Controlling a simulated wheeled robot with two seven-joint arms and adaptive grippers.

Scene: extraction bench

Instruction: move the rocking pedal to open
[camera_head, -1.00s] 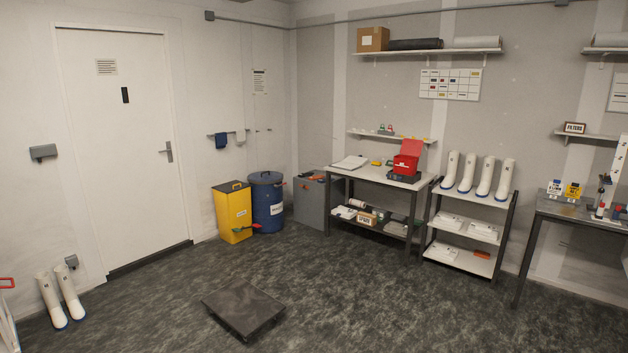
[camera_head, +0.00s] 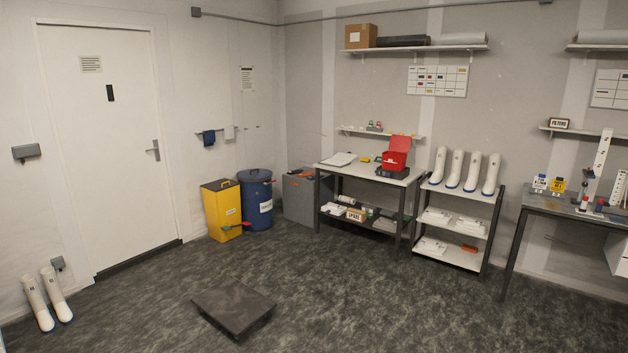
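A small red and green piece (camera_head: 236,226) sticks out low at the front of the yellow bin (camera_head: 222,209). It may be the rocking pedal, but it is too small to be sure or to tell which way it is tilted. The yellow bin has a dark lid that looks shut. It stands on the floor beside a round blue bin (camera_head: 256,199), right of the white door. Neither of my grippers is in view.
A low dark platform (camera_head: 233,307) lies on the floor in front of the bins. White boots (camera_head: 47,299) stand at the left wall. A grey cabinet (camera_head: 299,195), a table (camera_head: 370,172) and a boot rack (camera_head: 462,192) line the back.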

